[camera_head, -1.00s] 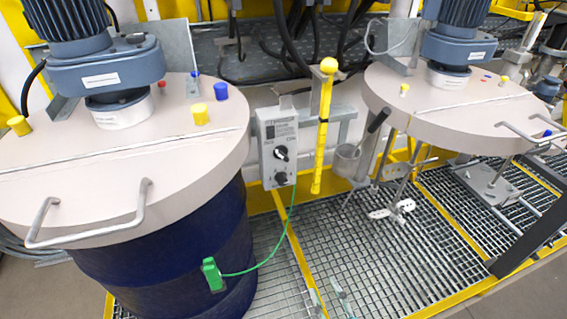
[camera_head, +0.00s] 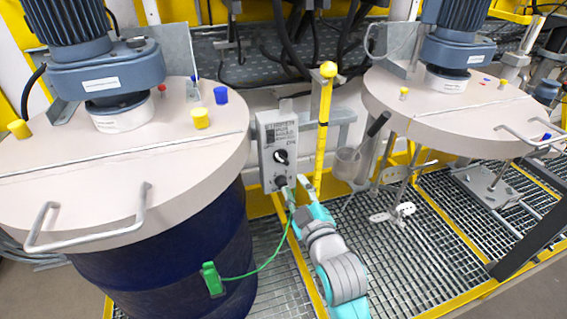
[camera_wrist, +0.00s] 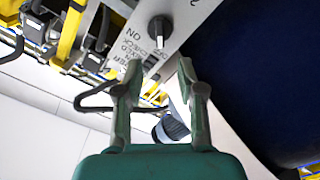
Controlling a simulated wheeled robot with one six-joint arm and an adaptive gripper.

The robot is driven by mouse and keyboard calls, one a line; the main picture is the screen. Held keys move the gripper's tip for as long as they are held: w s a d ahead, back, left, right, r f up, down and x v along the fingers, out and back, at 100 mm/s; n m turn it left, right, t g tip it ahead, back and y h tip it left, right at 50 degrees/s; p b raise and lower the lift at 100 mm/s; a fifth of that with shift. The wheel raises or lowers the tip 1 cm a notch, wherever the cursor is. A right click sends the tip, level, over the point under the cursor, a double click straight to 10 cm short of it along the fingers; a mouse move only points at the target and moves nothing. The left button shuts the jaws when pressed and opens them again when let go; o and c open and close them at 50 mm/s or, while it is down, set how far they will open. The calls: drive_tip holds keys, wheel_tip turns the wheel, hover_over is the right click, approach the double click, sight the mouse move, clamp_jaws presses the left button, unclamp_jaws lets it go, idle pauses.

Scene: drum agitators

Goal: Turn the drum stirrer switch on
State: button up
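My gripper (camera_head: 293,188) is just below and in front of the box in the head view. In the wrist view my gripper (camera_wrist: 160,72) is open, its two fingers apart. A dark part shows between them; whether they touch it I cannot tell.
A green clamp (camera_head: 213,279) with a green cable sits on the blue drum (camera_head: 160,260) at left. A yellow post (camera_head: 322,130) and a metal cup (camera_head: 347,162) stand right of the box. Grating floor (camera_head: 400,260) lies open at right.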

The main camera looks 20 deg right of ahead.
sight(282, 161)
drive_tip(key=w, duration=1)
clamp_jaws()
